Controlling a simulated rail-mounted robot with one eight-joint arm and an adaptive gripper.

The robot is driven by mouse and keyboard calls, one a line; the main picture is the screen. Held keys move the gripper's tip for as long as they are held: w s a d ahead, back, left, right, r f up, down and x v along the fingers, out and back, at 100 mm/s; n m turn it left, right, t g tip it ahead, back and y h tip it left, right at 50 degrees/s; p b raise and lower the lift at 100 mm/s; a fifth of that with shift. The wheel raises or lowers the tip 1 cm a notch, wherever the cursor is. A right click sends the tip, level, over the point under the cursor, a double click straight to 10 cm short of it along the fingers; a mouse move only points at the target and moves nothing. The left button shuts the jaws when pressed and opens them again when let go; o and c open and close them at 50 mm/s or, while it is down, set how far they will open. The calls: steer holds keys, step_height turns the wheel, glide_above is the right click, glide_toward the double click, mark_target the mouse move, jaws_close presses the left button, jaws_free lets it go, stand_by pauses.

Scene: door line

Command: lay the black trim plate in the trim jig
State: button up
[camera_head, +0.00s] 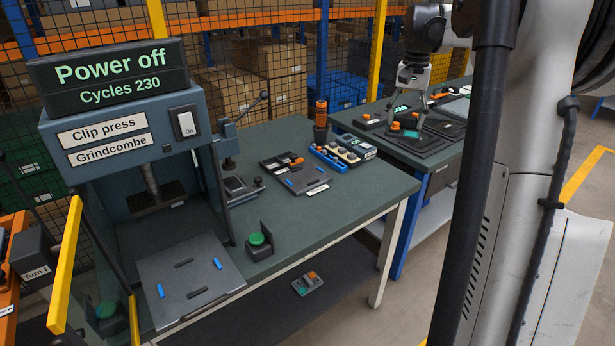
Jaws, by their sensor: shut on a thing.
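My gripper (409,116) is low over the right-hand bench, fingers pointing down. It appears shut on the black trim plate (446,127), a flat dark piece by the fingertips. The grip itself is small and partly hidden. Under and around it is a flat dark fixture (428,147), which looks like the trim jig. Small green and orange parts (405,131) are at its left, close to the fingers. Plate and fixture are nearly the same black, so I cannot tell whether the plate is seated, touching or just above.
The left bench carries the clip press (120,130), a grey plate with blue clips (190,278), a green button (257,239) and parts trays. A yellow post (376,45) and mesh fence stand behind.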

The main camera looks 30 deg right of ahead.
steer(key=w+a+f+m, duration=0.2)
steer(key=w+a+f, duration=0.15)
steer(key=w, duration=0.45)
steer(key=w+a+f+m, duration=0.1)
steer(key=w+a+f, duration=0.1)
steer(key=w+f, duration=0.5)
steer(key=m, duration=0.3)
glide_above(305, 177)
step_height(305, 177, down, 8)
step_height(305, 177, down, 10)
steer(key=shift+w+d+r+p, duration=0.1)
steer(key=shift+p, duration=0.45)
steer(key=shift+f, duration=0.3)
steer(key=o, duration=1.2)
steer(key=shift+r, duration=0.1)
